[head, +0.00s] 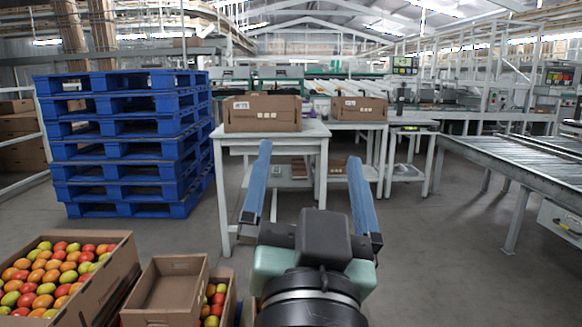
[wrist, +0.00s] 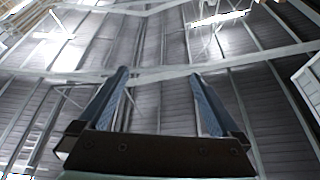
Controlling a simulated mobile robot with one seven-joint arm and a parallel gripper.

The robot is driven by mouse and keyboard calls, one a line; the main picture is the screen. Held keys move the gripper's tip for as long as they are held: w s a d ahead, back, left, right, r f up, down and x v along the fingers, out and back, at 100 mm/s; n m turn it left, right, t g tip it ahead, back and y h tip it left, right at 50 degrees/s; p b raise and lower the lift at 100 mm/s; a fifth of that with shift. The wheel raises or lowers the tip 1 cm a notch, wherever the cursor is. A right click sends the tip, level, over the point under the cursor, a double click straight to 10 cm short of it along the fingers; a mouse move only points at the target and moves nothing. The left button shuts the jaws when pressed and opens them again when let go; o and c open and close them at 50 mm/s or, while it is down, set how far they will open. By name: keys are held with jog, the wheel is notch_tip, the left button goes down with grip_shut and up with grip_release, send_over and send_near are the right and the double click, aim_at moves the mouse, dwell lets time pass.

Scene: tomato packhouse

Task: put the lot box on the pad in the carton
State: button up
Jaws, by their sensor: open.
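My gripper (head: 310,157) is open and empty, with its blue fingers raised in front of the tables. In the wrist view the open gripper (wrist: 159,73) has only the roof behind it. A brown carton (head: 262,118) stands on the near white table (head: 226,141), beyond my left finger. A second brown carton (head: 359,110) stands on another table further back to the right. The insides of both cartons are hidden, so no pad shows. I cannot pick out the lot box for sure. A small purple thing (head: 308,106) is partly visible beside the near carton.
A stack of blue pallets (head: 125,145) stands at left. At lower left are a carton of tomatoes (head: 120,275) and an empty-looking brown tray (head: 170,287) above more tomatoes. A roller conveyor (head: 520,160) runs along the right. Grey floor is clear between the tables and conveyor.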

jog(key=s+a+r+n+t, duration=0.1)
jog(key=s+r+t, duration=0.1)
jog(key=s+r, duration=0.2)
jog(key=s+a+r+n+t+y, duration=0.1)
jog(key=s+r+n+t, duration=0.1)
jog(key=s+r, duration=0.2)
notch_tip(320, 180, up, 3)
jog(key=shift+s+r+t, duration=0.15)
jog(key=shift+s+t, duration=0.15)
jog(key=shift+t, duration=0.1)
jog(key=shift+r, duration=0.1)
notch_tip(320, 180, up, 48)
jog(key=p, duration=4.8)
jog(key=shift+r+p, duration=0.2)
jog(key=shift+p, duration=0.15)
